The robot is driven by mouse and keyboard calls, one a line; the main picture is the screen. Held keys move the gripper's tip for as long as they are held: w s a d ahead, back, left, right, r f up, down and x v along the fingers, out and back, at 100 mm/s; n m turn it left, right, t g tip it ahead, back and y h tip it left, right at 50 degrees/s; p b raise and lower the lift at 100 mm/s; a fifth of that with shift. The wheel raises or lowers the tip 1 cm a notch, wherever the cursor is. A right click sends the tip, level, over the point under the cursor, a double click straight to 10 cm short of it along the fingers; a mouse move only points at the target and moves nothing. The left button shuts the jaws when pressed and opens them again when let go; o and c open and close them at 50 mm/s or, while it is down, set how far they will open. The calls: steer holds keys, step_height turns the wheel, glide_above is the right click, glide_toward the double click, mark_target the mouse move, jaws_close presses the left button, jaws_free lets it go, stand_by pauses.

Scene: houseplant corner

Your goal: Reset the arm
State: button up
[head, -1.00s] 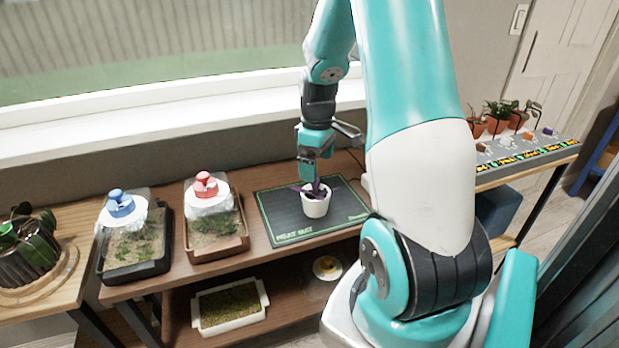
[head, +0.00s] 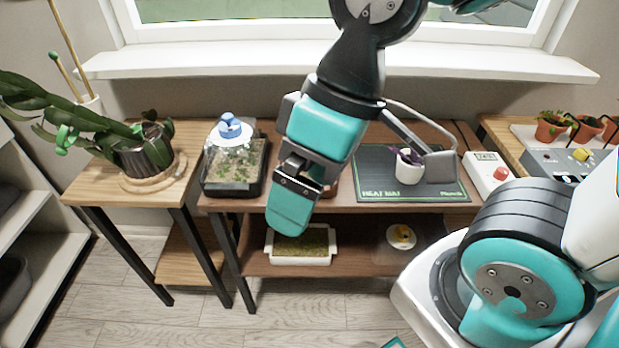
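My arm reaches in from the top right, and my gripper (head: 288,212) hangs in the middle of the head view, pointing down in front of the shelf unit. It is seen from the side, so its finger gap does not show. I see nothing hanging from it.
A blue-knobbed clear dome (head: 232,165) covers a dark tray at left. A leafy plant (head: 145,150) stands on the left table. A white tray (head: 300,258) sits below.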

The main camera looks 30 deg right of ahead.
step_height(320, 180, up, 8)
steer(key=p, duration=0.8)
steer(key=shift+w, duration=0.1)
